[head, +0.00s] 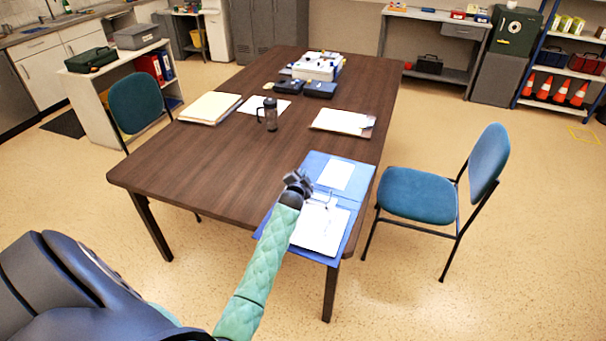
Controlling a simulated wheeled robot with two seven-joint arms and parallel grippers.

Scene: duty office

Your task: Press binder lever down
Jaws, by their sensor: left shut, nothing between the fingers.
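The blue binder (359,183) lies open on the near right corner of the brown table (190,169). White sheets (318,229) lie on its near half and a smaller white paper (336,175) on its far half. The binder's metal ring mechanism and lever (329,200) show small near its middle; the lever's exact position is too small to tell. My left gripper (298,184) is shut and empty, over the left part of the binder close to the mechanism. I cannot tell whether it touches anything. My right gripper is not in view.
A white box (317,67) and dark cases stand at the far end. A blue chair (418,195) stands right of the table, another (137,102) left.

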